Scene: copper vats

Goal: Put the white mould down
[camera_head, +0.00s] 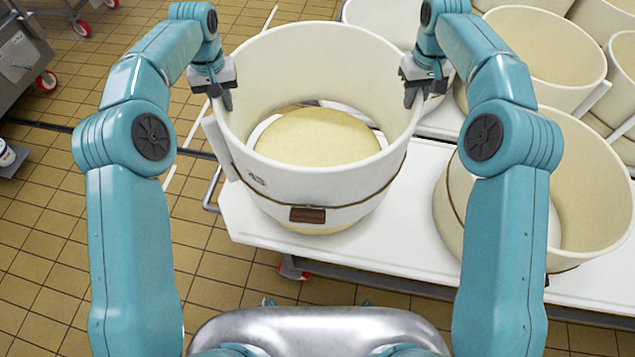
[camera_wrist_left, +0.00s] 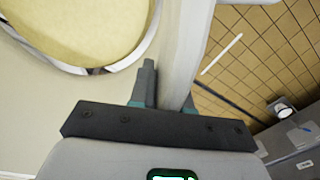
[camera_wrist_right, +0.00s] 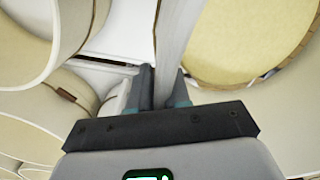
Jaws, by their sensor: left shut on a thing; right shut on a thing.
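The white mould (camera_head: 310,183) is a large round tub, upright, with a brown strap and small brown block on its front. It is over the left end of a white table (camera_head: 420,240); I cannot tell whether its base touches the tabletop. A pale yellow disc (camera_head: 317,138) shows inside it. My left gripper (camera_head: 225,98) is shut on the mould's left rim; the wall (camera_wrist_left: 184,55) passes between the fingers in the left wrist view. My right gripper (camera_head: 411,95) is shut on the right rim; the wall (camera_wrist_right: 170,50) shows between its fingers in the right wrist view.
Another cream mould (camera_head: 595,190) stands on the table to the right, partly behind my right arm. Several more moulds (camera_head: 550,50) crowd the back right. A metal cart (camera_head: 20,60) with red wheels stands far left. Tiled floor is open on the left.

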